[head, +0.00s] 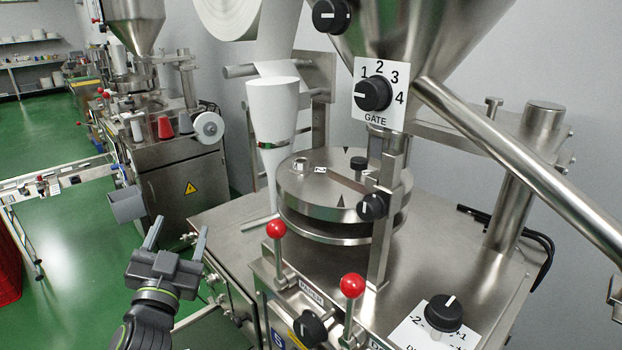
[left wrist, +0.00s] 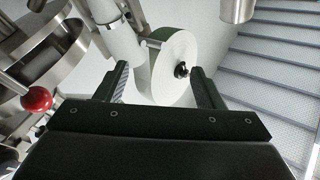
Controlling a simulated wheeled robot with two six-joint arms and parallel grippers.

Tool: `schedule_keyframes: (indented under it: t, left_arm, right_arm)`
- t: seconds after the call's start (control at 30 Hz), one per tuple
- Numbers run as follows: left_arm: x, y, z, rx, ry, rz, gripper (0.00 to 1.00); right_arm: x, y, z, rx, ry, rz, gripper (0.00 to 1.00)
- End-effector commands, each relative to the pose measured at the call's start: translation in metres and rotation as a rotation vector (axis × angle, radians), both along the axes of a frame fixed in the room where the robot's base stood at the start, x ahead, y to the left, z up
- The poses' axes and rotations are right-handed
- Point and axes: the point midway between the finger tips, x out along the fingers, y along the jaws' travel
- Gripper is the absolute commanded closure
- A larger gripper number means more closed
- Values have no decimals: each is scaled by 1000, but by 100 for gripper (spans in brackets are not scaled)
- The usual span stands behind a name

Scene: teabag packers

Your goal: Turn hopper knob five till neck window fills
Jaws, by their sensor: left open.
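The steel hopper (head: 437,38) is at the top of the head view. A black knob (head: 373,94) sits on its white GATE plate (head: 392,117), marked 1 to 4; no 5 shows. The knob's white mark is on its left side. Another black knob (head: 331,15) is higher on the hopper. The neck under the plate is mostly hidden, and I cannot make out a window or its fill. My left gripper (head: 178,238) is open and empty at the lower left, well away from the knobs. The left wrist view shows its fingers (left wrist: 160,80) apart.
Red ball levers (head: 276,229) (head: 351,285) stand at the machine's front edge, near a round turret (head: 335,195). A dial knob (head: 444,312) is at the lower right. A paper roll (left wrist: 175,68) appears beyond the fingers. Green floor (head: 75,240) is open at left.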

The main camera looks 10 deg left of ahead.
Motion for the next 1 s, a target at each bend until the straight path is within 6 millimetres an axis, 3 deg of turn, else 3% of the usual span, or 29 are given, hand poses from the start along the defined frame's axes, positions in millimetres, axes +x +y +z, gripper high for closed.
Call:
schedule_keyframes:
  t: [0.03,0.1,0.2,0.33,0.5,0.7,0.87,1.0]
  left_arm:
    - [2,-13,48,70,-141,-54,38]
    - [-1,-33,100,165,-311,-134,38]
    - [-15,-66,161,317,-521,-253,38]
    - [-41,-112,216,545,-727,-407,38]
    - [-70,-165,253,892,-878,-578,38]
    - [-82,-202,267,1334,-863,-681,38]
    - [-73,-203,278,1661,-706,-646,38]
    - [-60,-182,299,1866,-492,-523,38]
  right_arm:
    - [0,-1,1,-1,1,0,64]
    - [0,-1,1,-1,1,0,64]
    - [-1,-2,2,-2,1,1,64]
    - [-1,-2,2,-2,1,1,64]
    - [-1,-2,2,-2,2,1,64]
    - [-1,-2,2,-2,2,1,64]
    - [-1,-2,2,-2,2,1,64]
    - [-1,-2,2,-2,2,1,64]
